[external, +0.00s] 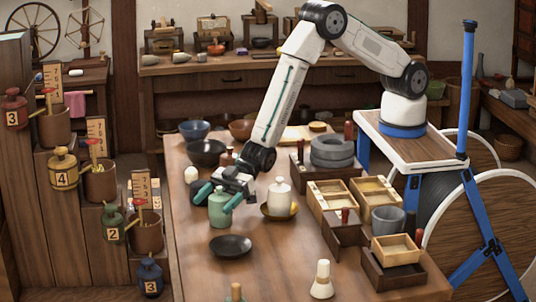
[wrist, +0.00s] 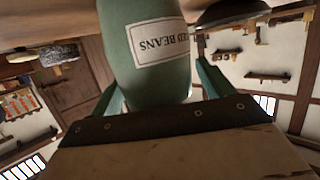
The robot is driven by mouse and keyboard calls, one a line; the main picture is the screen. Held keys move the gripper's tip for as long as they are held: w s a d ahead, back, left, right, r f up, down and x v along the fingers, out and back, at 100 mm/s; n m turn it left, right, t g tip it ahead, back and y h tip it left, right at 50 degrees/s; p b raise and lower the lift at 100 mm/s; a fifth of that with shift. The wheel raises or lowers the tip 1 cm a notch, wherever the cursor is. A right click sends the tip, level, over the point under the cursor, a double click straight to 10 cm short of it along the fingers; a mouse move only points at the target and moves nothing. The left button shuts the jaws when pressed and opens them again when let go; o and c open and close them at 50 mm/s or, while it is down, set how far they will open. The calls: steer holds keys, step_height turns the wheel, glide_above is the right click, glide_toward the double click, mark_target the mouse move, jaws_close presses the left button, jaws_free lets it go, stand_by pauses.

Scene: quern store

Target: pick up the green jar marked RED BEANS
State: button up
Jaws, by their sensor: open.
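The green jar (external: 219,212) stands on the wooden table, left of the middle in the external view. In the wrist view the green jar (wrist: 150,62) fills the upper middle, with a white label on it, seen upside down and reading "ED BEANS" with its edge cut off. My gripper (external: 212,203) is open at the jar, with one green finger on each side of it. In the wrist view the fingers flank the jar; I cannot tell whether either touches it.
A white lidded jar (external: 279,200) stands in a brown bowl to the right. Wooden boxes (external: 331,196) fill the right side. The table's front left is mostly clear.

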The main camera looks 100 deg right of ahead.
steer(key=c, duration=1.3)
